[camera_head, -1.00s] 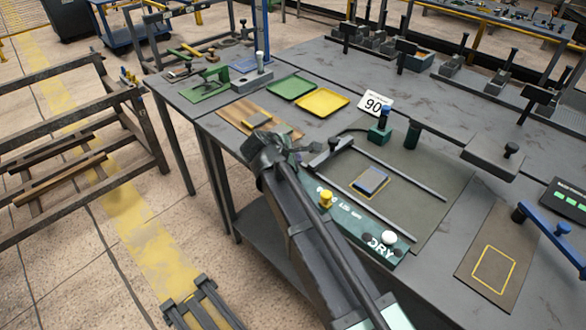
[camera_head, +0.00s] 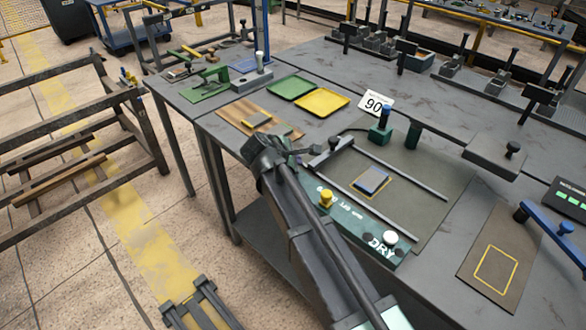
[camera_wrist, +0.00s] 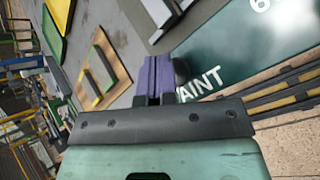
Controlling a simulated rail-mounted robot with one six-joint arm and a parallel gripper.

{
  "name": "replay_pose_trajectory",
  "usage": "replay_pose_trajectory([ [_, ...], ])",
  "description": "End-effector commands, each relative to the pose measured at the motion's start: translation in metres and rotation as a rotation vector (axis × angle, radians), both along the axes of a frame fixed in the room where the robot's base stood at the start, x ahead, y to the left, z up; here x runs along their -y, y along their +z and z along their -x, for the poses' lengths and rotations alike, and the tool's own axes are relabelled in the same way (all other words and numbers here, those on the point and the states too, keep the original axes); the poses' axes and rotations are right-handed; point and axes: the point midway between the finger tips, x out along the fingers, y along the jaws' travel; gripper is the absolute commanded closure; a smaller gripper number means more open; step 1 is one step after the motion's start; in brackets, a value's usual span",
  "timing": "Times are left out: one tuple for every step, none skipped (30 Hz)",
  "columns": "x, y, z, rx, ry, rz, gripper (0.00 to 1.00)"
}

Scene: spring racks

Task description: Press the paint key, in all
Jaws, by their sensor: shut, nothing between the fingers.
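The teal control panel (camera_head: 350,222) runs along the front of the work area in the head view, partly behind my arm. It carries a yellow key (camera_head: 326,198) and a white key (camera_head: 390,237) beside the word DRY. In the wrist view the word PAINT (camera_wrist: 200,84) shows on the panel (camera_wrist: 245,50), partly covered by my gripper. My gripper (camera_wrist: 153,78) has its purple fingers together and empty, just left of that word. A dark rounded thing (camera_wrist: 181,72) shows beside the fingers; I cannot tell whether it is the paint key or whether they touch it.
A blue plate (camera_head: 371,180) lies in a yellow outline between two rails behind the panel. A 90 sign (camera_head: 376,103), a green tray (camera_head: 291,87) and a yellow tray (camera_head: 322,102) stand farther back. A wooden board (camera_head: 240,113) lies left of the rails.

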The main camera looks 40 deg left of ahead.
Motion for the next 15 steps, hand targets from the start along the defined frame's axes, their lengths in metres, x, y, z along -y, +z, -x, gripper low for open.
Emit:
replay_pose_trajectory([
  [0.0001, -0.0015, 0.0, 0.0, 0.0, 0.0, 1.0],
  [0.0, -0.0018, 0.0, 0.0, 0.0, 0.0, 1.0],
  [0.0, -0.0022, -0.0001, 0.0, 0.0, 0.0, 1.0],
  [0.0, -0.0026, 0.0, 0.0, 0.0, 0.0, 1.0],
  [0.0, -0.003, 0.0, 0.0, 0.0, 0.0, 1.0],
  [0.0, -0.0035, 0.0001, 0.0, 0.0, 0.0, 1.0],
  [-0.0001, -0.0039, 0.0, 0.0, 0.0, 0.0, 1.0],
  [0.0, -0.0042, 0.0, 0.0, 0.0, 0.0, 1.0],
  [0.0, -0.0047, 0.0, 0.0, 0.0, 0.0, 1.0],
  [0.0, -0.0051, 0.0001, 0.0, 0.0, 0.0, 1.0],
  [0.0, -0.0054, 0.0001, 0.0, 0.0, 0.0, 1.0],
  [0.0, -0.0059, 0.0, 0.0, 0.0, 0.0, 1.0],
  [0.0, -0.0062, 0.0001, 0.0, 0.0, 0.0, 1.0],
  [0.0, -0.0067, 0.0, 0.0, 0.0, 0.0, 1.0],
  [0.0, -0.0071, 0.0, 0.0, 0.0, 0.0, 1.0],
])
